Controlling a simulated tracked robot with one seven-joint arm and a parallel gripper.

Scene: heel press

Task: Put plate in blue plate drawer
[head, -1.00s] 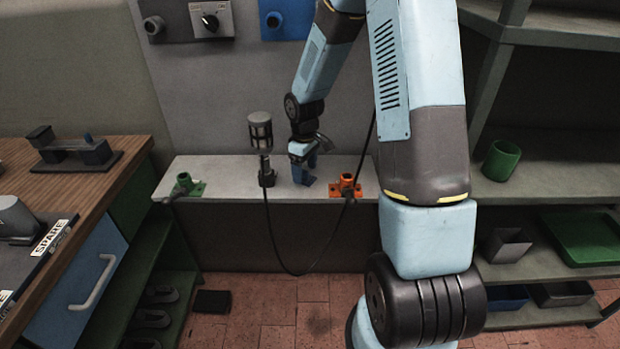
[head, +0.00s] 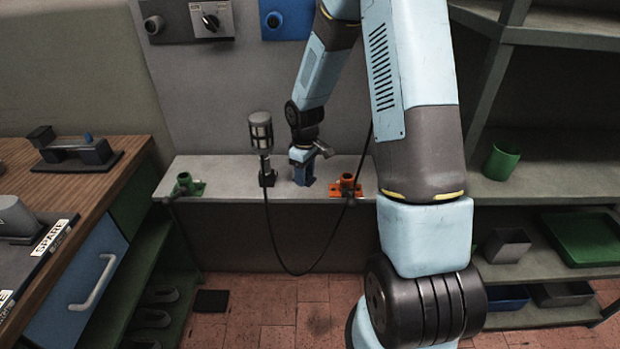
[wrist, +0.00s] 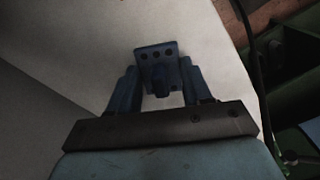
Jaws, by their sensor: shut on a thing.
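A small blue piece with a holed plate face (wrist: 157,52) and a stub below it shows between the fingers in the wrist view. I take it as the plate, though I cannot be sure. My gripper (wrist: 158,88) is shut on its stub. In the head view my gripper (head: 303,170) points down at the grey ledge (head: 230,174); the blue piece cannot be told apart from the blue fingers there, and whether it touches the ledge is unclear. A blue drawer front (head: 75,295) with a pale handle is shut, at lower left under the wooden bench.
A caged lamp-like post (head: 261,135) with a hanging cable stands just left of my gripper. An orange socket (head: 347,186) is to its right, a green socket (head: 185,186) at the ledge's left. A shelf (head: 545,180) with a green cup (head: 502,160) is at right.

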